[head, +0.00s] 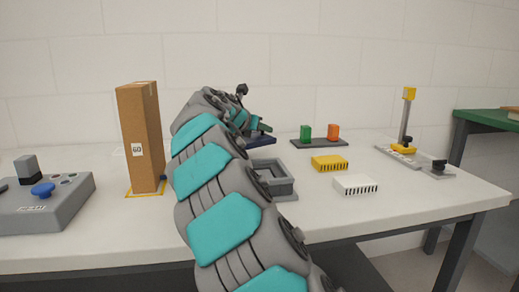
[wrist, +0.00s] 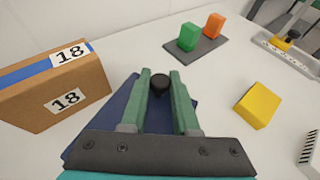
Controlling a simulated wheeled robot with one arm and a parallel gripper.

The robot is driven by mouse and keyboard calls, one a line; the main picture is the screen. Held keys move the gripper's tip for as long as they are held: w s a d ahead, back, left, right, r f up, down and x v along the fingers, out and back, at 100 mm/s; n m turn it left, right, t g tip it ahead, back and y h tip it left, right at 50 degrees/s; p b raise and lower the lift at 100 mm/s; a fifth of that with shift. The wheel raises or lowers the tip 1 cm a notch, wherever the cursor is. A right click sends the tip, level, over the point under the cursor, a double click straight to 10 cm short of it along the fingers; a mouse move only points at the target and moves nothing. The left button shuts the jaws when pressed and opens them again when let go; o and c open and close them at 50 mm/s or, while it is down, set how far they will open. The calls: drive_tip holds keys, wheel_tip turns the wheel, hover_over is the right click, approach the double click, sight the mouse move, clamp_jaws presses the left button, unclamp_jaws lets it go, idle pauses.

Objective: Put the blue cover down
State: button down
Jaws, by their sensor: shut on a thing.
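The blue cover (wrist: 122,106) is a dark navy plate with a round black knob (wrist: 160,84) on top. My gripper (wrist: 160,76) is shut on this knob, with one green finger on each side of it. In the head view the cover (head: 262,141) shows as a thin dark blue edge, seemingly raised above the table behind a grey open-topped box (head: 285,196). My arm hides part of that box and most of the gripper. The wrist view does not show what is directly under the cover.
A tall cardboard box (head: 139,140) stands to the left on a yellow outline. A dark tray (head: 319,143) holds a green and an orange block at the back. A yellow block (head: 329,163) and a white one (head: 355,184) lie to the right. A grey control box (head: 60,210) is far left.

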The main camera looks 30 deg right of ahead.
sight(248, 142)
wheel_tip(248, 142, down, 6)
drive_tip(key=shift+r, duration=0.1)
idle(0.4)
drive_tip(key=c, duration=0.7)
unclamp_jaws()
drive_tip(key=shift+o, duration=0.2)
drive_tip(key=shift+s, duration=0.1)
drive_tip(key=v, duration=1.2)
drive_tip(key=shift+r+b, duration=0.15)
drive_tip(key=shift+b, duration=0.15)
